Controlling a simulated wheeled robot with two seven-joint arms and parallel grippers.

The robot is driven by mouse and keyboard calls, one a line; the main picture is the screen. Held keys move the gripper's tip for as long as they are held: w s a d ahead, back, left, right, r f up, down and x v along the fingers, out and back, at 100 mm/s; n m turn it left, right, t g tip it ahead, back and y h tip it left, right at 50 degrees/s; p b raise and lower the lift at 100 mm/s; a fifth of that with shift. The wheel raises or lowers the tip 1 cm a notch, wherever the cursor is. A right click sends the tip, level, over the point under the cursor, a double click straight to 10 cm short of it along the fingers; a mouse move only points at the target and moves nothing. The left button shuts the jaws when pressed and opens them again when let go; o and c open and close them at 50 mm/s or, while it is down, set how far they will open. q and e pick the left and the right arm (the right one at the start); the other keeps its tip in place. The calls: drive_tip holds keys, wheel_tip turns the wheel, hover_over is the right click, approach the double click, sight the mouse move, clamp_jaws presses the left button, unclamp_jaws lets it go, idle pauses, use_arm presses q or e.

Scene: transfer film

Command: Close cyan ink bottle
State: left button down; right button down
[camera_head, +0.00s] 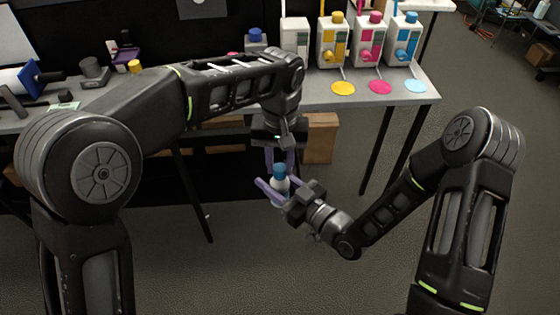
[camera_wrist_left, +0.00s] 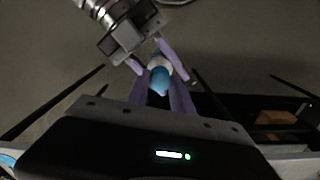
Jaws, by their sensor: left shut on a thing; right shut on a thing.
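The cyan ink bottle (camera_head: 280,186) is small and white, roughly upright in the air in front of the table. Its blue cap (camera_head: 279,170) is at the bottle's top; I cannot tell how tightly it sits. My left gripper (camera_head: 281,166) comes down from above, with its purple fingers shut on the cap. My right gripper (camera_head: 271,192) reaches in from the lower right and is shut on the bottle's body. In the left wrist view the cap (camera_wrist_left: 160,80) lies between the left fingers, with the white bottle (camera_wrist_left: 158,62) beyond it, partly hidden.
The grey table (camera_head: 424,96) stands behind. On it are yellow (camera_head: 333,42), magenta (camera_head: 370,42) and cyan (camera_head: 403,42) ink containers, with coloured discs before them. A blue-capped grey object (camera_head: 256,40) stands further left. A cardboard box (camera_head: 320,138) is below. The floor in front is clear.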

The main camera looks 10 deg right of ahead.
use_arm(q)
drive_tip(key=m, duration=1.7)
drive_tip(key=shift+w, duration=0.1)
drive_tip(key=m, duration=0.2)
drive_tip(key=shift+m, duration=0.3)
drive_tip(key=m, duration=0.5)
drive_tip(key=shift+m, duration=0.3)
drive_tip(key=m, duration=0.2)
drive_tip(key=shift+m, duration=0.3)
drive_tip(key=m, duration=0.5)
drive_tip(key=shift+m, duration=0.3)
drive_tip(key=m, duration=0.8)
drive_tip(key=c, duration=1.1)
unclamp_jaws()
